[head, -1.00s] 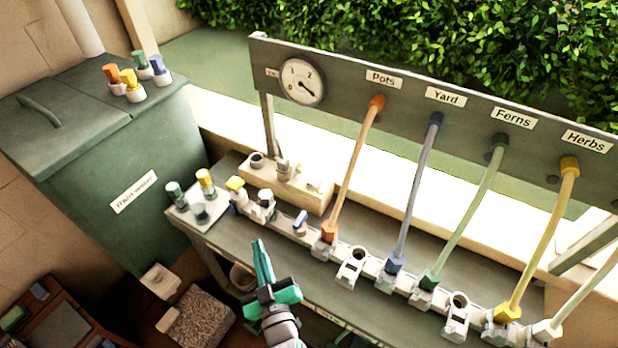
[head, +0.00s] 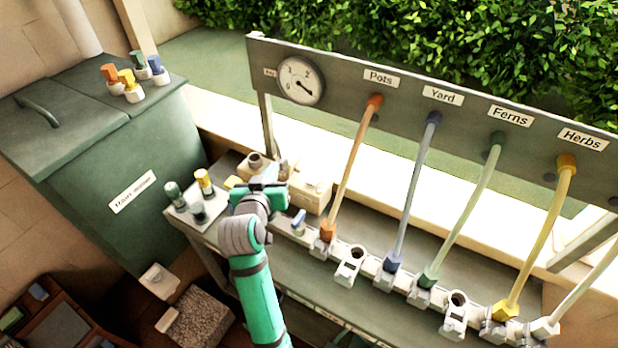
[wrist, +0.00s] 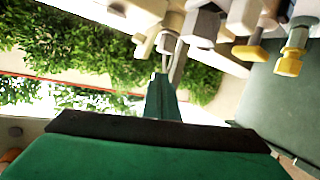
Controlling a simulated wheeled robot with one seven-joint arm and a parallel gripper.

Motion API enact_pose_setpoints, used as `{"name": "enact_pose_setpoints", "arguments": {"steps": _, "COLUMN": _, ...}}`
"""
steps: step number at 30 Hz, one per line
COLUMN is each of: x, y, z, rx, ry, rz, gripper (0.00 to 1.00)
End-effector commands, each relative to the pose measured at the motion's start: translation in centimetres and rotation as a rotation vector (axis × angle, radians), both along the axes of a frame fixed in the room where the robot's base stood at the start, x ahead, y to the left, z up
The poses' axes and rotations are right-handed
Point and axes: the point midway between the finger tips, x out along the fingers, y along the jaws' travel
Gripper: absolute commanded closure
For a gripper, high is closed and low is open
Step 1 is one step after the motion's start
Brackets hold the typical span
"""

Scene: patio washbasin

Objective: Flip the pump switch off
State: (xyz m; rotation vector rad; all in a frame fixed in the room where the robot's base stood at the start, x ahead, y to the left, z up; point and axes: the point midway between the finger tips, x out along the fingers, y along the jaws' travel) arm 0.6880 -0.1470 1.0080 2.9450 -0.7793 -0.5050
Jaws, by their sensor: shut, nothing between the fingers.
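The beige pump box (head: 316,192) sits at the left end of the bench, behind the white manifold. The upper part of a small lever (head: 283,167) shows on the box, just behind my gripper (head: 268,182). My gripper hides the lever's base, so I cannot tell which way it is set or whether it is touched. My gripper is shut and empty. In the wrist view, my gripper's narrow fingers (wrist: 160,98) point up at a grey lever-like part (wrist: 177,62) close to their tips.
A gauge (head: 301,81) hangs on the labelled board. Coloured hoses run down from the board to the manifold (head: 351,266). Loose connectors (head: 203,183) stand on the bench's left corner. A green bin (head: 140,170) stands at the left. Open air lies in front of the bench.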

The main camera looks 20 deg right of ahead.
Motion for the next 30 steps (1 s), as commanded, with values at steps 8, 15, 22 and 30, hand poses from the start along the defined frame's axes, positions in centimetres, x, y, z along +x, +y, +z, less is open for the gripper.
{"name": "enact_pose_setpoints", "arguments": {"steps": 8, "x": -1.7, "y": -3.0, "z": 2.4, "rx": 0.183, "ry": 0.112, "rz": -0.239, "gripper": 1.00}}
{"name": "enact_pose_setpoints", "arguments": {"steps": 15, "x": -3.9, "y": -3.9, "z": 3.5, "rx": 0.301, "ry": 0.172, "rz": -0.389, "gripper": 1.00}}
{"name": "enact_pose_setpoints", "arguments": {"steps": 22, "x": -4.6, "y": -3.9, "z": 3.8, "rx": 0.336, "ry": 0.189, "rz": -0.432, "gripper": 1.00}}
{"name": "enact_pose_setpoints", "arguments": {"steps": 30, "x": -4.6, "y": -3.9, "z": 3.7, "rx": 0.336, "ry": 0.189, "rz": -0.432, "gripper": 1.00}}
